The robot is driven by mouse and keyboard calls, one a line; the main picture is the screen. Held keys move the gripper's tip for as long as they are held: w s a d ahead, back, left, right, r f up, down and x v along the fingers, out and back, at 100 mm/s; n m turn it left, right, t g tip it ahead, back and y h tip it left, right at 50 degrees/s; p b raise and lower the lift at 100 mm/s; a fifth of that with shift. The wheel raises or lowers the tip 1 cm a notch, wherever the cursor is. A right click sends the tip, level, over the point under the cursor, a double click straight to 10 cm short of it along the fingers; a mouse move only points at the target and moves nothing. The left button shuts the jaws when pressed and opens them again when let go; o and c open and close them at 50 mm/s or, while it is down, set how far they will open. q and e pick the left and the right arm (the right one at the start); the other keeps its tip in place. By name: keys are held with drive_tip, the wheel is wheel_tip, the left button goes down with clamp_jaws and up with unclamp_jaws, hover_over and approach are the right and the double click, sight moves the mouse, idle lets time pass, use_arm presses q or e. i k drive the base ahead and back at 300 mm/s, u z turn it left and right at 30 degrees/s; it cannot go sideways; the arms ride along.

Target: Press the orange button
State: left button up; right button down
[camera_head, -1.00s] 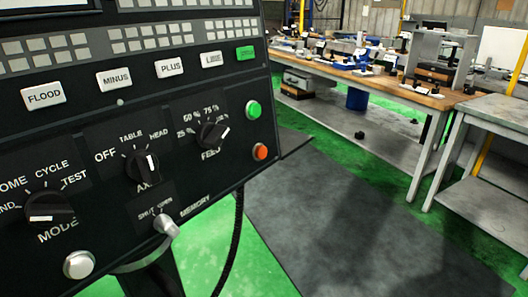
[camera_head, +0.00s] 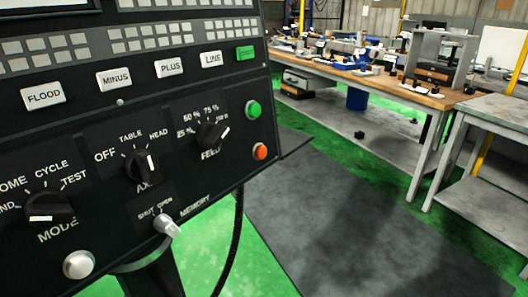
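The orange button (camera_head: 261,152) is a small round button near the right edge of the dark control panel (camera_head: 100,125). A green round button (camera_head: 253,110) sits just above it. The feed knob (camera_head: 211,134) is to its left. Nothing covers the orange button. Neither of my grippers shows in the head view.
The panel also carries the axis knob (camera_head: 142,166), the mode knob (camera_head: 48,208), a silver key switch (camera_head: 166,225) and a white round button (camera_head: 78,264). A dark mat (camera_head: 350,225) covers the floor at right. A cluttered workbench (camera_head: 370,80) and a grey table (camera_head: 500,110) stand beyond.

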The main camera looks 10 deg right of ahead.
sight(261, 152)
drive_tip(key=z, duration=0.55)
drive_tip(key=k, duration=1.3)
drive_tip(key=z, duration=0.3)
drive_tip(key=i, duration=0.35)
drive_tip(key=u, duration=0.85)
drive_tip(key=i, duration=0.55)
drive_tip(key=u, duration=0.45)
